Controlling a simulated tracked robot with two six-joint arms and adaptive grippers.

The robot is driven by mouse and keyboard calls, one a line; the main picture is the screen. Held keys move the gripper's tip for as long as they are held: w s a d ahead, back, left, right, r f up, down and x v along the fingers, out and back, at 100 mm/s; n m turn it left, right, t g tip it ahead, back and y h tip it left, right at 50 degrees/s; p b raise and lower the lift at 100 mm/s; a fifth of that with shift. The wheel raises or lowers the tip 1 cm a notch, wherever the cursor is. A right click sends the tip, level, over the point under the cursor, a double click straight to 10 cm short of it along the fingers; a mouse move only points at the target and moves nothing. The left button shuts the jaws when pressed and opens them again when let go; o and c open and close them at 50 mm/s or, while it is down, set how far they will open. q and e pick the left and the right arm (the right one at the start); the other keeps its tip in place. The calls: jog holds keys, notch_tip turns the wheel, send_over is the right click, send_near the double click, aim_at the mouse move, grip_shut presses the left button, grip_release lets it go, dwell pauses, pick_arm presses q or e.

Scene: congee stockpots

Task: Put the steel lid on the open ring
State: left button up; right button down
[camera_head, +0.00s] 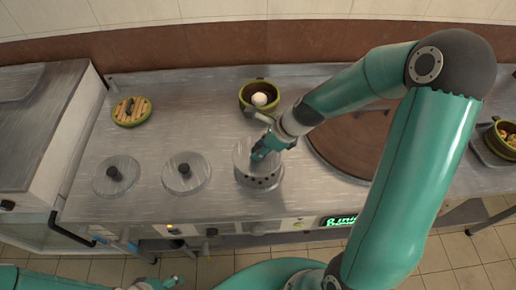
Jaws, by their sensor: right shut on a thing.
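My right gripper (262,152) is shut on the steel lid (242,154), a round grey disc partly hidden behind the gripper. The lid is over the back part of the open ring (260,182), a round steel opening with a row of dark holes, whose front part shows below it. I cannot tell whether the lid touches the ring. My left gripper (162,283) is low at the bottom edge, in front of the counter and away from the lid; its fingers are too small to read.
Two round lids with black knobs, one at far left (116,174) and one nearer (187,173), lie left of the ring on the steel counter. A green pot (259,94) with a white thing inside stands behind. A brown disc (350,142) is at right.

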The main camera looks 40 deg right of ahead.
aim_at(262, 162)
jog(key=shift+s+d+f+m+b, duration=0.1)
jog(key=shift+d+f+m+b, duration=0.1)
jog(key=shift+f+m+b, duration=0.15)
notch_tip(262, 162, down, 5)
jog(key=b, duration=0.5)
jog(key=shift+s, duration=0.1)
dwell(1.1)
jog(key=shift+f+b, duration=0.5)
jog(key=shift+f, duration=0.05)
dwell(0.3)
jog(key=c, duration=1.1)
grip_release()
jog(key=shift+r, duration=0.1)
